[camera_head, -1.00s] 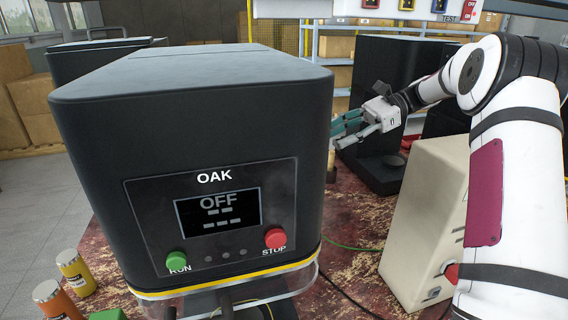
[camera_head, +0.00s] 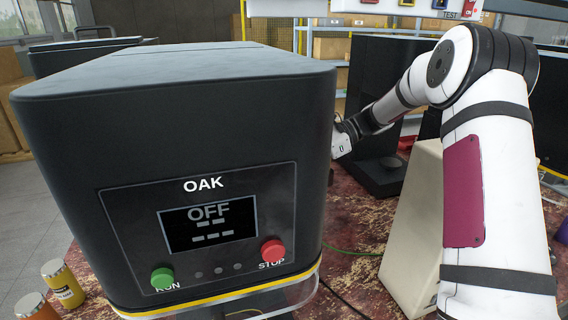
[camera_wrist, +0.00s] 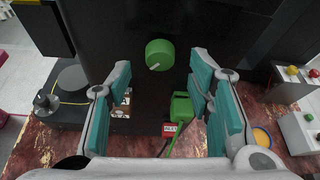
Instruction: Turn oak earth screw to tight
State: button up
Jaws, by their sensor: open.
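The OAK machine (camera_head: 180,90) is a large black box, its screen reading OFF. In the wrist view, a round green knob-like screw head (camera_wrist: 158,50) with a short white mark sits on a dark upright face; it looks like the earth screw. My gripper (camera_wrist: 160,72) is open, its teal-padded fingers either side of the knob's line and apart from it. Nothing is between the pads. In the head view my fingers are hidden behind the machine's right side, with only the wrist showing. The screw is not visible there.
In the wrist view, a green object (camera_wrist: 181,108) and a red labelled piece (camera_wrist: 170,129) lie below the knob. A grey disc fixture (camera_wrist: 72,78) stands left. In the head view, a beige box (camera_head: 415,230) stands by my arm, and a green cable (camera_head: 350,249) crosses the red worn surface.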

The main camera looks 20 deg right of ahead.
jog(key=shift+x, duration=1.35)
jog(key=shift+c, duration=0.2)
grip_shut()
jog(key=shift+f, duration=0.1)
